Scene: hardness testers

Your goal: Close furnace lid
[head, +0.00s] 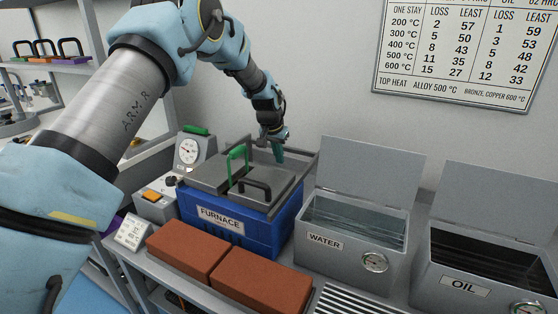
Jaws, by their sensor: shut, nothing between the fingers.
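The furnace (222,232) is a blue box with a white FURNACE label, left of the middle in the head view. A green handle (237,152) and a black handle (256,184) stand up on top of the furnace. I cannot tell whether the lid is fully seated. My gripper (278,152) is above the back of the furnace top, behind and to the right of the green handle, apart from it. It is shut and empty; its fingers are small in the view.
Two red-brown bricks (260,280) lie in front of the furnace. A WATER tank (330,244) and an OIL tank (460,288) stand to the right, lids raised. A dial gauge (188,152) and a box with an orange switch (155,205) stand left. The wall is close behind.

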